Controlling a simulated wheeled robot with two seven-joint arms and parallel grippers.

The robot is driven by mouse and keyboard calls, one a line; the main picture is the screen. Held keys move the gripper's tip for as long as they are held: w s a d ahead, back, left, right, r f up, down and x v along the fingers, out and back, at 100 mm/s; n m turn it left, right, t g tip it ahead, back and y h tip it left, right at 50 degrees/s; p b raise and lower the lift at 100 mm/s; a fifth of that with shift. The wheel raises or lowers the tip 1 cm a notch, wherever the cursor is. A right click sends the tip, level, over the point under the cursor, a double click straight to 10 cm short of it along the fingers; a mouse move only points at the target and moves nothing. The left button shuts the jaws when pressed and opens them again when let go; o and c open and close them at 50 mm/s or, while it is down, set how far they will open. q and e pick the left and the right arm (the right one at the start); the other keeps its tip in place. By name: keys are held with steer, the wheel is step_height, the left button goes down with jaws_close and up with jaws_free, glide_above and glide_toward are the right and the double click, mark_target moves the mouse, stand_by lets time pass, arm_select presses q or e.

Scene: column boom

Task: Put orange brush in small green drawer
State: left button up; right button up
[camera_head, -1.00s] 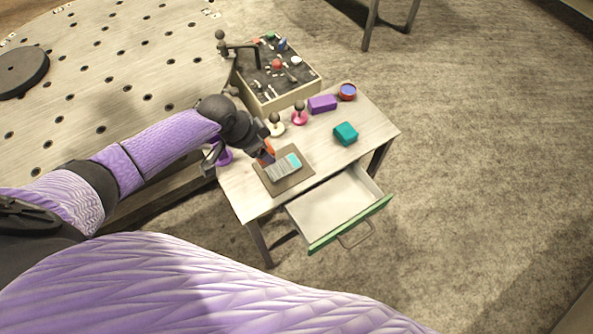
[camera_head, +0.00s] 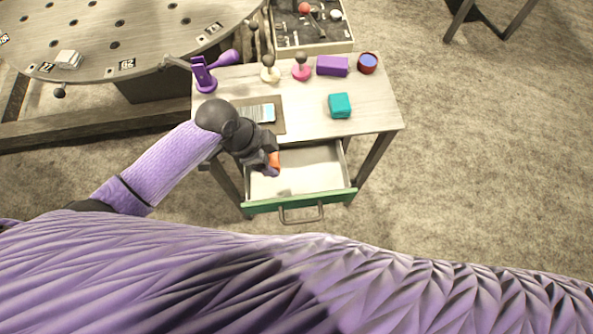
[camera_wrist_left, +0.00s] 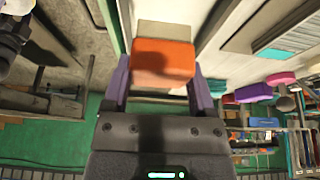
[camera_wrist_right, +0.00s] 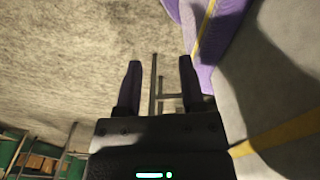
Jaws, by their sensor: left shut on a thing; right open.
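The orange brush (camera_head: 274,160) is in my left gripper (camera_head: 268,168), which is over the left part of the open drawer in the head view. In the left wrist view the brush (camera_wrist_left: 163,62) sits between the two purple fingers of my left gripper (camera_wrist_left: 160,88); a pale beige part shows beyond its orange block. The small green drawer (camera_head: 325,176) is pulled out, with a green front, a grey handle and a pale inside. I cannot tell whether the brush touches the drawer floor. My right gripper (camera_wrist_right: 158,85) is open and empty in the right wrist view.
Clear floor lies to the right.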

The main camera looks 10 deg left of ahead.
arm_select(q)
step_height(320, 180, down, 6)
steer(key=b, duration=0.2)
steer(key=shift+a+f+b, duration=0.1)
steer(key=shift+f+b, duration=0.05)
steer(key=shift+b, duration=0.2)
step_height(320, 180, down, 4)
steer(key=shift+r+b, duration=0.1)
steer(key=shift+b, duration=0.95)
steer(key=shift+r, duration=0.2)
steer(key=shift+f, duration=0.1)
arm_select(e)
steer(key=s+d+f, duration=0.2)
steer(key=s+f, duration=0.1)
steer(key=f, duration=0.2)
steer(key=shift+s+g, duration=0.15)
steer(key=shift+g, duration=0.25)
